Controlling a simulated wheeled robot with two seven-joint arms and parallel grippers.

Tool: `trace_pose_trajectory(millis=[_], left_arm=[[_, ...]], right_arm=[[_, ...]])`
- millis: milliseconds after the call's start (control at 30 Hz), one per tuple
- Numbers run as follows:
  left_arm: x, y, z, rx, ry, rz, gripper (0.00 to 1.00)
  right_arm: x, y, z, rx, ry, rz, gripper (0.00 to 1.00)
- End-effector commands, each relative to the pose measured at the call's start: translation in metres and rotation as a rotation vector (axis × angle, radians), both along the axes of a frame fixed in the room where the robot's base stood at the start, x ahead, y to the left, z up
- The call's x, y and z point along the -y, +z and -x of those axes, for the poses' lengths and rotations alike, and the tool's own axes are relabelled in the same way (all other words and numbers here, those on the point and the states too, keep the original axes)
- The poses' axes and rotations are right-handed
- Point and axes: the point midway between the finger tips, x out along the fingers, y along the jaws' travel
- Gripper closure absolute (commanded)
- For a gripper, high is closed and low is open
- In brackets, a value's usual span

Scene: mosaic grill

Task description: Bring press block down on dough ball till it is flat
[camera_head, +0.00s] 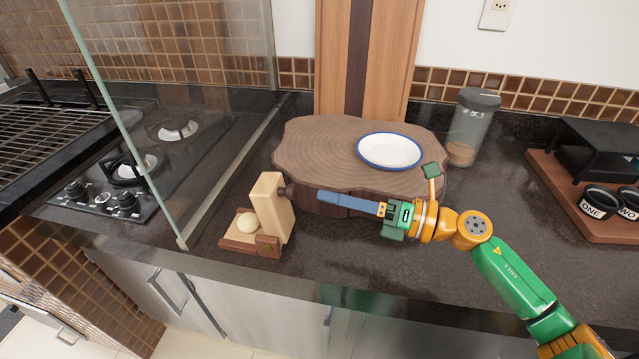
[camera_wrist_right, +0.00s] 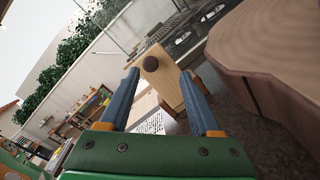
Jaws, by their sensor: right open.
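The press block (camera_head: 270,208) is a pale wooden slab standing nearly upright on its dark wooden base (camera_head: 237,243) near the counter's front edge. A round cream dough ball (camera_head: 247,222) sits on the base, left of the block and not under it. A dark knob (camera_head: 287,191) sticks out from the block's right face. My right gripper (camera_head: 321,197) is open and empty, right of the knob and pointing at it. In the right wrist view, the block (camera_wrist_right: 167,90) and its knob (camera_wrist_right: 150,63) show between the blue fingers (camera_wrist_right: 160,76), beyond their tips; the dough ball is hidden there.
A thick wood slab (camera_head: 310,150) with a white plate (camera_head: 390,150) lies just behind my right gripper. A glass panel (camera_head: 180,110) and a gas hob (camera_head: 125,175) stand to the left. A jar (camera_head: 470,125) and cups (camera_head: 597,203) are at right.

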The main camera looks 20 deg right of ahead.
Motion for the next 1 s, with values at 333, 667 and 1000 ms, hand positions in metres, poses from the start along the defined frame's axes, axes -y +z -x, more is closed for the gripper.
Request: trace_pose_trajectory(millis=[333, 667, 1000], left_arm=[[-0.004, 0.032, 0.003, -0.007, -0.001, -0.008, 0.12], [-0.003, 0.03, 0.002, -0.006, 0.0, -0.006, 0.12], [-0.002, 0.03, 0.002, -0.004, 0.001, -0.004, 0.12]], right_arm=[[-0.043, 0.006, -0.039, 0.002, 0.001, -0.002, 0.36], [-0.045, 0.003, -0.04, 0.0, 0.002, -0.001, 0.55], [-0.045, 0.003, -0.04, 0.001, 0.001, -0.001, 1.0]])
